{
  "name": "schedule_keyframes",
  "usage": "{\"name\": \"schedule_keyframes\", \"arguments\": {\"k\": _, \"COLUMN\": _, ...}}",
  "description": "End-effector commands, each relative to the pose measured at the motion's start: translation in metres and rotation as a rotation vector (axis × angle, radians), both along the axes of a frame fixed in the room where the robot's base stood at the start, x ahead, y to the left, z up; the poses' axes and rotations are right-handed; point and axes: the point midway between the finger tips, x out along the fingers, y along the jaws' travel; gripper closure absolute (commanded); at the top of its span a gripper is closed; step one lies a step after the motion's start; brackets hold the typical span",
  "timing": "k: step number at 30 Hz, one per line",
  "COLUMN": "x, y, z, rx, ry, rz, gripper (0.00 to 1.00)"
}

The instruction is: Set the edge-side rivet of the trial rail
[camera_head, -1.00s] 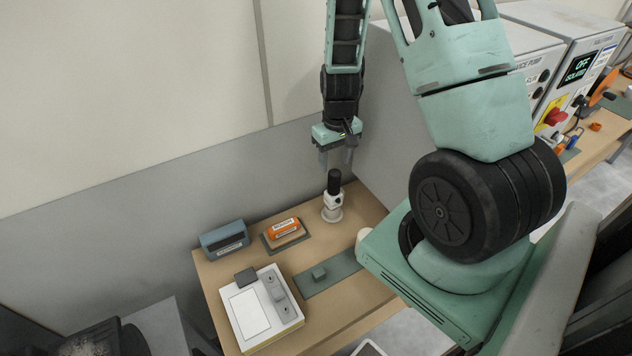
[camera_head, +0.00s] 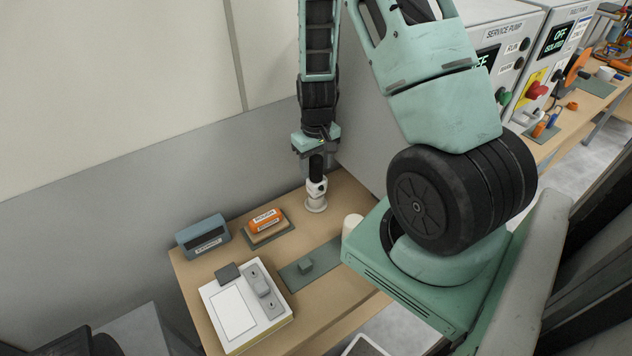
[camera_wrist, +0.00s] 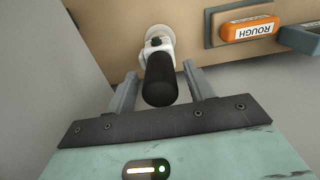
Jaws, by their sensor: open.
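A white upright tool (camera_head: 316,192) with a black handle stands on a round white base at the back right of the wooden table. In the wrist view its black handle (camera_wrist: 160,80) rises between the two fingers of my gripper (camera_wrist: 158,88). My gripper (camera_head: 316,166) is open, with a finger on each side of the handle and a visible gap on at least the right side. A white block (camera_head: 228,312) at the table's front left carries a grey strip (camera_head: 262,288) with two dark round spots. I cannot tell which part is the trial rail or see a rivet clearly.
An orange block labelled ROUGH (camera_head: 265,219) lies on a grey pad. A blue-grey box (camera_head: 202,238) stands to its left. A grey wall is close behind the tool. Pump panels (camera_head: 508,75) stand at right.

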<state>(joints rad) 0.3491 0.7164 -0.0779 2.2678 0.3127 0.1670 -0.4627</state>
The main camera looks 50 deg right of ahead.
Motion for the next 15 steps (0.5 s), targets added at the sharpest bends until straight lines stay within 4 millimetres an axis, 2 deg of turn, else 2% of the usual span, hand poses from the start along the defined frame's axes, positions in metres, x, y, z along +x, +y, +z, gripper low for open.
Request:
{"name": "schedule_keyframes", "arguments": {"k": 2, "x": 0.0001, "y": 0.0001, "z": 0.0005, "rx": 0.000, "ry": 0.000, "rz": 0.000, "gripper": 0.47}}
{"name": "schedule_keyframes", "arguments": {"k": 6, "x": 0.0000, "y": 0.0001, "z": 0.0005, "rx": 0.000, "ry": 0.000, "rz": 0.000, "gripper": 0.86}}
{"name": "schedule_keyframes", "arguments": {"k": 8, "x": 0.0000, "y": 0.0001, "z": 0.0005, "rx": 0.000, "ry": 0.000, "rz": 0.000, "gripper": 1.00}}
{"name": "schedule_keyframes", "arguments": {"k": 9, "x": 0.0004, "y": -0.0001, "z": 0.0010, "rx": 0.000, "ry": -0.001, "rz": 0.000, "gripper": 0.73}}
{"name": "schedule_keyframes", "arguments": {"k": 12, "x": 0.0004, "y": 0.0000, "z": 0.0010, "rx": 0.000, "ry": -0.001, "rz": 0.000, "gripper": 1.00}}
{"name": "schedule_keyframes", "arguments": {"k": 15, "x": 0.0004, "y": 0.0000, "z": 0.0013, "rx": 0.000, "ry": -0.001, "rz": 0.000, "gripper": 1.00}}
